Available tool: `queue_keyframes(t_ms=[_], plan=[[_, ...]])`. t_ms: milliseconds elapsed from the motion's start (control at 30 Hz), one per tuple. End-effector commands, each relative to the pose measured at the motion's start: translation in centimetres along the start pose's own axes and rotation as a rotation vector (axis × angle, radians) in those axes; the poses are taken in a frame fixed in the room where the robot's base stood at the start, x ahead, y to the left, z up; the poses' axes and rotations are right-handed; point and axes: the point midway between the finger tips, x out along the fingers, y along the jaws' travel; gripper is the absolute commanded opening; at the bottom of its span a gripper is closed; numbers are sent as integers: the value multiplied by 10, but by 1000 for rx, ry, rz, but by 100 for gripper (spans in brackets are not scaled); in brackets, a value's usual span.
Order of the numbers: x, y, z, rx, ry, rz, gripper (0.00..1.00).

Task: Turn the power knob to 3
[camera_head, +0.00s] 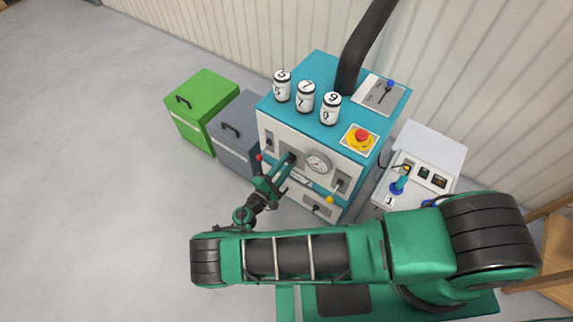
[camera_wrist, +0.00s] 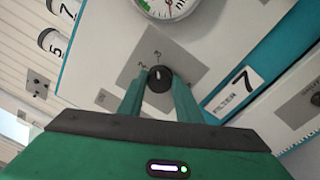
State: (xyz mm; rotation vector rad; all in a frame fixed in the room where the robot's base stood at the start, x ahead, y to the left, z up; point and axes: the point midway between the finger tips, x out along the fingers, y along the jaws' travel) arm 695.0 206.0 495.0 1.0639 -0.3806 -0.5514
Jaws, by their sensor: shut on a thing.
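The power knob (camera_wrist: 158,80) is a small dark round knob on a grey square plate on the machine's white front panel. In the wrist view it sits between my gripper's (camera_wrist: 158,92) two green fingertips, which are shut on its sides. Small digits, apparently 2 and 3, are printed above the knob. A small pale mark shows on its face, but I cannot tell exactly which digit it points to. In the head view my gripper (camera_head: 287,162) reaches the teal machine's front panel, left of the gauge, and hides the knob.
A round gauge (camera_head: 318,163) is right of my gripper. A red-tipped lever (camera_head: 259,158) stands close at left, a yellow-tipped one (camera_head: 330,199) lower right. A red emergency button (camera_head: 361,136) is on top. Green (camera_head: 203,108) and grey (camera_head: 238,135) boxes stand left; floor there is clear.

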Motion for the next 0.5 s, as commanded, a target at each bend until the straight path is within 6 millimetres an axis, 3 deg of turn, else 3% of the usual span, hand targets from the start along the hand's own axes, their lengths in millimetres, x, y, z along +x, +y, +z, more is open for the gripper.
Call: queue_keyframes(t_ms=[100,133,200,500], plan=[[-1,-4,2,-6,-3,-7,9],[-1,-4,2,-6,-3,-7,34],[-1,-4,2,-6,-3,-6,50],[-1,-2,0,-3,-1,-3,50]])
